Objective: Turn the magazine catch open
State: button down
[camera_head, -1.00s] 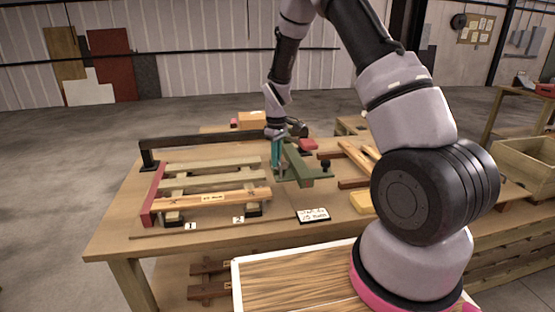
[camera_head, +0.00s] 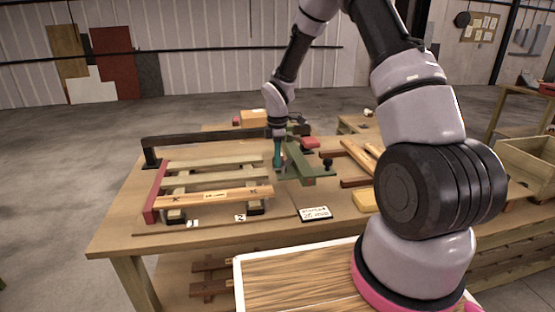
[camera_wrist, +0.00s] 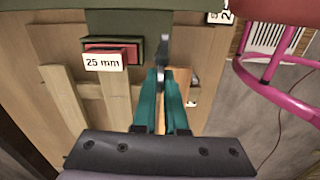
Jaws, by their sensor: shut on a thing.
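The green magazine fixture (camera_head: 303,168) stands in the middle of the workbench, with a small black knob (camera_head: 327,163) at its right. In the wrist view its dark green body (camera_wrist: 120,22) runs across the top and bears a red block (camera_wrist: 110,44) with a "25 mm" label. My gripper (camera_head: 278,168) points down at the fixture's left side. In the wrist view its teal fingers (camera_wrist: 163,75) are closed around a narrow grey piece (camera_wrist: 163,48), which looks like the catch. The fingers hide its lower part, so its turn angle is unclear.
A slatted wooden rack (camera_head: 212,182) with a red end bar stands left of the fixture. A printed card (camera_head: 315,213) and a yellow block (camera_head: 364,200) lie at the front. Wooden rails (camera_head: 358,155) lie to the right. In the wrist view, pink tubing (camera_wrist: 275,90) is at the right.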

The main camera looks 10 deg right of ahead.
jog(key=shift+n, duration=0.4)
jog(key=c, duration=1)
grip_release()
jog(key=shift+o, duration=0.2)
notch_tip(320, 180, up, 11)
